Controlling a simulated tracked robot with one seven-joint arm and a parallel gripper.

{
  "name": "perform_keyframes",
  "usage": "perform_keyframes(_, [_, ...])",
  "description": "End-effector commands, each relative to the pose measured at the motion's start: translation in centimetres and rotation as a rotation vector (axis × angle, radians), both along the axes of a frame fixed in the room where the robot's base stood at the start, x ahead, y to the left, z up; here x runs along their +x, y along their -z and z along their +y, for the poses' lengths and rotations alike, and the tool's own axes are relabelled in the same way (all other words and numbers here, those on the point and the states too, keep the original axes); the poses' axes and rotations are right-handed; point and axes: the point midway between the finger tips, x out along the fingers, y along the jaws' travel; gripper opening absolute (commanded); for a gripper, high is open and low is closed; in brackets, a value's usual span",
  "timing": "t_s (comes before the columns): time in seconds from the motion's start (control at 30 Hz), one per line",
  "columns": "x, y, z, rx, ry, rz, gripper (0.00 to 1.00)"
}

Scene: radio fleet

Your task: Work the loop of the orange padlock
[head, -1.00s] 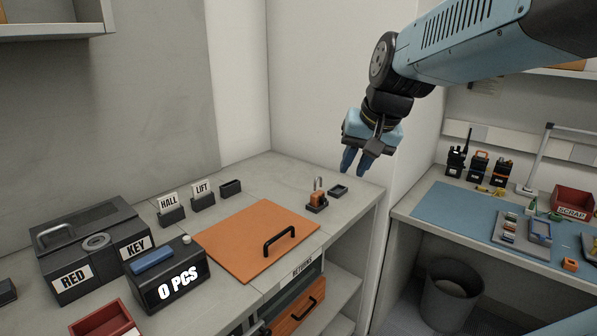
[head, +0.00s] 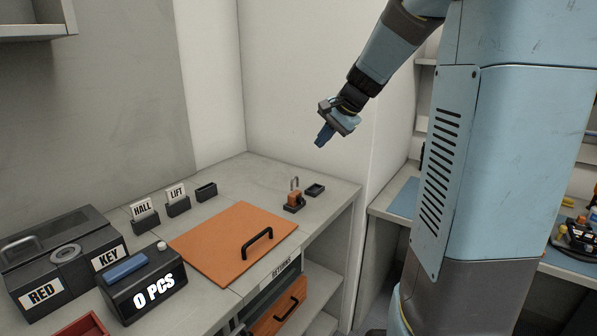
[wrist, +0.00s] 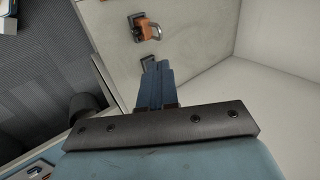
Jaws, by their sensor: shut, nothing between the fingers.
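The orange padlock (head: 294,198) stands upright on a dark base at the back right of the grey counter. Its metal loop (head: 295,182) rises from the top. The padlock also shows near the top of the wrist view (wrist: 150,31), beyond my fingertips. My gripper (head: 323,138) is shut and empty. It hangs in the air above and to the right of the padlock, apart from it. Its blue fingers, pressed together, also show in the wrist view (wrist: 155,72). Whether the loop is open or closed is too small to tell.
A small dark tray (head: 315,190) sits right of the padlock. An orange panel with a black handle (head: 257,242) lies left of it. HALL (head: 143,212) and LIFT (head: 177,197) card holders, a 0 PCS counter (head: 155,287) and a KEY box (head: 65,255) stand farther left.

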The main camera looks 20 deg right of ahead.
Motion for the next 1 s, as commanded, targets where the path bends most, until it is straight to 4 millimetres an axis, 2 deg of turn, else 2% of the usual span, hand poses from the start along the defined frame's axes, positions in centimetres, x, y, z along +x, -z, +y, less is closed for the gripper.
perform_keyframes(0.37, [0.2,0.1,-0.1,0.006,0.005,0.0,0.0])
perform_keyframes(0.53, [0.6,0.8,0.2,0.006,0.003,0.002,0.0])
perform_keyframes(1.0, [3.9,7.3,2.9,0.007,0.002,0.004,0.0])
